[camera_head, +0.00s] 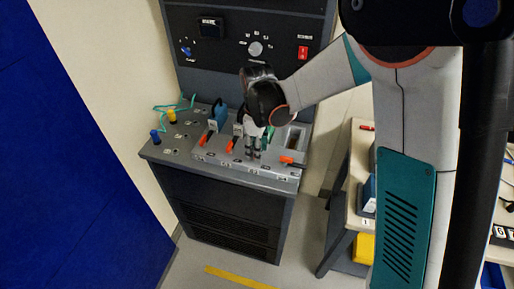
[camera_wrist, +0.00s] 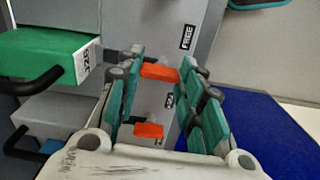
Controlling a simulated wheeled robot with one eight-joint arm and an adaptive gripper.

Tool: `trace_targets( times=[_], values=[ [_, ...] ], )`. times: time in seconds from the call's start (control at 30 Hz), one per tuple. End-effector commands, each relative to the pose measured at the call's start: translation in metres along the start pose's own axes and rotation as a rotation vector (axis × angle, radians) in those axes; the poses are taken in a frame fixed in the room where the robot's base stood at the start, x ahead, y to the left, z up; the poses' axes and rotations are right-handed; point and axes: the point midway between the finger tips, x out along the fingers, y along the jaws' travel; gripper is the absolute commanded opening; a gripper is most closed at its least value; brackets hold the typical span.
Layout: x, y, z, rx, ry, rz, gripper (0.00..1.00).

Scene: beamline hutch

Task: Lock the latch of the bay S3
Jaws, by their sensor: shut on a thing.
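My gripper (camera_head: 253,153) points down at the console's front row of latches. In the wrist view its teal-padded fingers (camera_wrist: 160,78) are closed around an orange latch handle (camera_wrist: 159,72). A second orange handle (camera_wrist: 148,131) shows lower between the fingers. In the head view, orange latch handles (camera_head: 212,138), (camera_head: 231,146) and (camera_head: 289,160) show on both sides of my gripper; the rightmost lies sideways. The held handle is hidden there. A label reading FREE (camera_wrist: 187,37) stands near the held handle. I cannot read the bay number.
A green block (camera_wrist: 45,57) with a black handle is beside the fingers. A blue module (camera_head: 220,113) stands in a left bay of the grey console (camera_head: 170,157). A blue panel (camera_head: 70,170) is at left and a workbench (camera_head: 355,185) at right.

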Motion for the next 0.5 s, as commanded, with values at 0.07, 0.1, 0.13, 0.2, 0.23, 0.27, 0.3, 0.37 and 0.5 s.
trace_targets(
  times=[0.07,0.1,0.13,0.2,0.23,0.27,0.3,0.37,0.5],
  values=[
    [-0.0002,0.0002,-0.0001,-0.017,0.0,0.0,0.11],
    [-0.0002,0.0002,-0.0001,-0.025,0.0,0.0,0.11],
    [-0.0002,0.0002,-0.0001,-0.029,0.0,0.0,0.11],
    [-0.0002,0.0002,-0.0001,-0.035,0.0,0.0,0.11],
    [-0.0002,0.0003,-0.0001,-0.036,0.0,0.001,0.11],
    [-0.0002,0.0003,-0.0001,-0.038,0.0,0.001,0.11],
    [-0.0002,0.0003,-0.0001,-0.039,0.0,0.001,0.11],
    [-0.0002,0.0003,-0.0001,-0.04,0.0,0.001,0.11],
    [-0.0002,0.0003,-0.0001,-0.039,0.0,0.001,0.11]
  ],
)
